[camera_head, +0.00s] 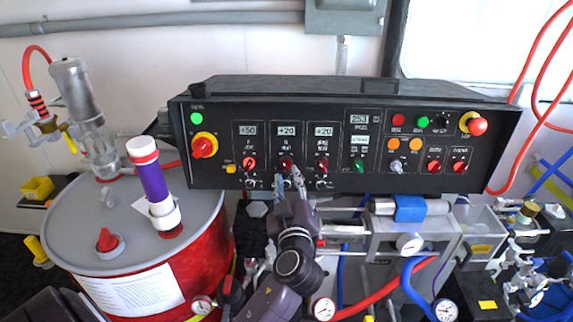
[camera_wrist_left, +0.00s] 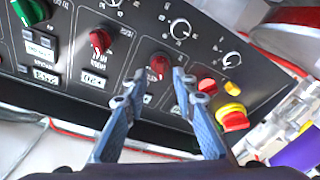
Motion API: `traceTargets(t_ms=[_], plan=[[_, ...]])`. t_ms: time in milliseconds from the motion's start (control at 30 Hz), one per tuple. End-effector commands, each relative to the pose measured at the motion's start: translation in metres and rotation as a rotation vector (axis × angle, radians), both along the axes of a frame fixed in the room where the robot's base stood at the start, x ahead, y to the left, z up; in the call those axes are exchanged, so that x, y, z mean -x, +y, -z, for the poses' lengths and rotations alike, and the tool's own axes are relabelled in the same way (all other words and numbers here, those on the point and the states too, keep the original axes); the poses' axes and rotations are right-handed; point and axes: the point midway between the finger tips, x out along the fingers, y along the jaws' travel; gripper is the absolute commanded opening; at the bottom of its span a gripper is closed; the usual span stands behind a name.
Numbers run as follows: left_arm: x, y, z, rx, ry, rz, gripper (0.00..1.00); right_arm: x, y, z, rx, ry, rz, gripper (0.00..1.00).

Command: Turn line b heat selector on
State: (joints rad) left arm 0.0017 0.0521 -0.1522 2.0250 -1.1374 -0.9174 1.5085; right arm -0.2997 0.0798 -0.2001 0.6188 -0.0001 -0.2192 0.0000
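The line B heat selector (camera_head: 286,165) is the middle of three red knobs on the black control panel (camera_head: 225,115), under a display reading +20. It also shows in the left wrist view (camera_wrist_left: 159,65). My left gripper (camera_head: 288,179) is in front of the panel, just below this knob in the head view. In the left wrist view the open fingers (camera_wrist_left: 161,80) stand apart, one on each side of the red knob, with visible space between tips and knob. Whether the tips touch the panel is unclear. The knob's exact setting is too small to read. My right gripper is not in view.
Neighbouring red knobs sit left (camera_head: 249,162) and right (camera_head: 321,165). A yellow-and-red main switch (camera_head: 204,145) is at the panel's left. A red drum (camera_head: 205,240) stands left. Hoses, gauges and a pump with a blue band (camera_head: 410,208) crowd the area below the panel.

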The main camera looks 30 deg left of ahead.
Motion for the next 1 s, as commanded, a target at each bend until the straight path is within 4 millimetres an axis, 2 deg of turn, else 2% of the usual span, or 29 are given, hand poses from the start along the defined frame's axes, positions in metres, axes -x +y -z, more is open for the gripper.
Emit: traceTargets(t_ms=[33, 233, 600, 833, 1000], plan=[[-0.006, 0.006, -0.005, -0.004, 0.0, -0.001, 0.26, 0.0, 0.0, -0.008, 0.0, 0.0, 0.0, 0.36], [-0.023, 0.017, -0.002, -0.002, 0.001, 0.001, 0.26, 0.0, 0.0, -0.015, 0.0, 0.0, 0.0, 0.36], [-0.027, 0.021, 0.0, 0.001, 0.0, 0.0, 0.26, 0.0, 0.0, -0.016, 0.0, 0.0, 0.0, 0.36], [-0.027, 0.021, 0.0, 0.001, 0.001, 0.0, 0.01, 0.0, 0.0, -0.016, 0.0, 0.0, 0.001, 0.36], [-0.027, 0.021, 0.0, 0.001, 0.001, 0.0, 0.0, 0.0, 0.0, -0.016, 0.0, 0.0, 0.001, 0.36]])
